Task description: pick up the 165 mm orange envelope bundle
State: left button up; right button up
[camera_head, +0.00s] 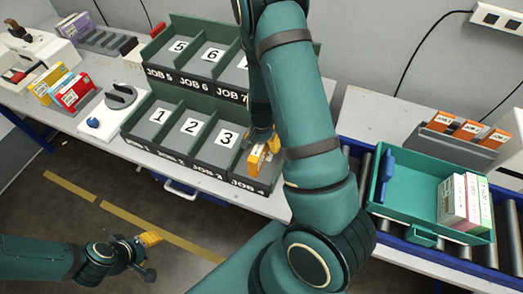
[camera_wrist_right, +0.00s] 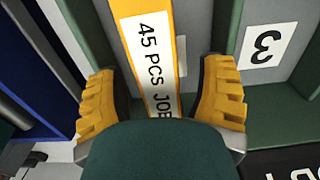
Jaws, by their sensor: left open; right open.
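An orange envelope bundle (camera_wrist_right: 149,40) with a white label reading "45 PCS JOB" stands in the compartment right of number 3, as the head view has it. It shows in the head view as a small orange and white patch (camera_head: 256,160), partly hidden by my right arm. My right gripper (camera_wrist_right: 160,105) is open, with one yellow finger on each side of the bundle and visible gaps between. The bundle's lower end is hidden behind the gripper body. My left gripper (camera_head: 142,253) is open and empty, low over the floor at the lower left.
The green sorter (camera_head: 168,148) has dividers close around my right gripper. A teal tray (camera_head: 410,187) with several upright bundles sits on the roller conveyor (camera_head: 356,165) at right. A grey rack (camera_head: 450,145) holds orange pieces behind it. Boxes (camera_head: 70,92) stand at left.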

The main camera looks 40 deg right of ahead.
jog(key=shift+f, duration=0.6)
grip_shut()
